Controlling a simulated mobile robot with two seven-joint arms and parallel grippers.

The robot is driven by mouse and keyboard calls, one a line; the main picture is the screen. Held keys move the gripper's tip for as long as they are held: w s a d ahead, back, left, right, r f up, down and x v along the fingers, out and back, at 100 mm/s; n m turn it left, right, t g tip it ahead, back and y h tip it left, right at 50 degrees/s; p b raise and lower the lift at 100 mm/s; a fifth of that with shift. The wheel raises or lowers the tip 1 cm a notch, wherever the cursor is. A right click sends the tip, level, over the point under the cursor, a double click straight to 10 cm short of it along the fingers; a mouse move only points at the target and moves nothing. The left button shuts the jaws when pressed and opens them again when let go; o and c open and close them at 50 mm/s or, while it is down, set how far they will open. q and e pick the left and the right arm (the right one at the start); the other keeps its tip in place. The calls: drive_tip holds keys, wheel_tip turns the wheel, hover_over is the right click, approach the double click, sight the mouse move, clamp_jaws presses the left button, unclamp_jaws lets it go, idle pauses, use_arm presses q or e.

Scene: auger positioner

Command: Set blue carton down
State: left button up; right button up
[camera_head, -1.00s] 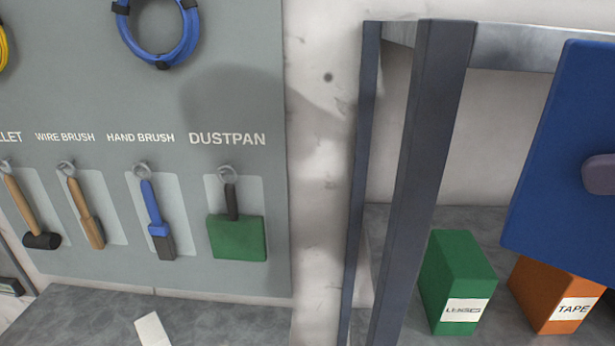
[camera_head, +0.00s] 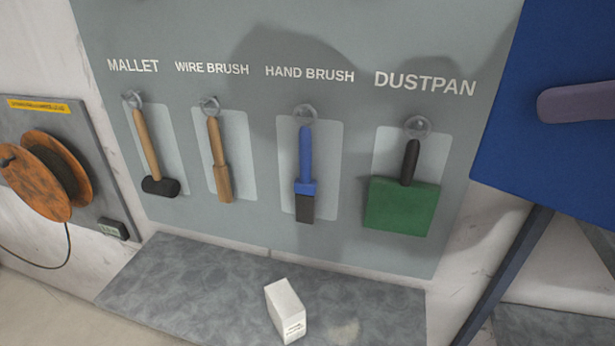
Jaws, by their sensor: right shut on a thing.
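The blue carton (camera_head: 530,130) fills the upper right of the head view, large and close, cut off by the right and top edges. A purple-grey finger of my right gripper (camera_head: 580,102) lies against its near face. The gripper is shut on the carton and holds it up in the air, in front of the wall and the rack post. The other finger and most of the gripper are hidden or out of view. My left gripper is not in view.
A grey ledge (camera_head: 190,285) runs below the tool board (camera_head: 270,240), with a small white box (camera_head: 286,310) on it; its left part is clear. A mallet (camera_head: 152,150), wire brush (camera_head: 219,165), hand brush (camera_head: 305,175) and green dustpan (camera_head: 400,207) hang above. An orange reel (camera_head: 40,175) is at left.

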drive_tip(key=w+a+f+m+t+h+b, duration=0.1)
drive_tip(key=w+f+b, duration=0.5)
drive_tip(key=f+b, duration=0.9)
drive_tip(key=w+a+f+m+t+h+b, duration=0.15)
drive_tip(key=w+f+b, duration=0.45)
drive_tip(key=f+b, duration=0.8)
drive_tip(key=w+f+m+t+h+b, duration=0.15)
drive_tip(key=w+f+b, duration=0.55)
drive_tip(key=f+b, duration=0.8)
drive_tip(key=shift+g, duration=0.5)
drive_tip(key=shift+s+a+f+b, duration=0.15)
drive_tip(key=shift+f+b, duration=1.7)
drive_tip(key=shift+f, duration=2.4)
drive_tip(key=shift+s+d+f+b, duration=0.1)
drive_tip(key=shift+f+b, duration=1.7)
drive_tip(key=shift+f, duration=2.4)
drive_tip(key=o, duration=1.6)
drive_tip(key=shift+f, duration=0.15)
drive_tip(key=shift+c, duration=0.2)
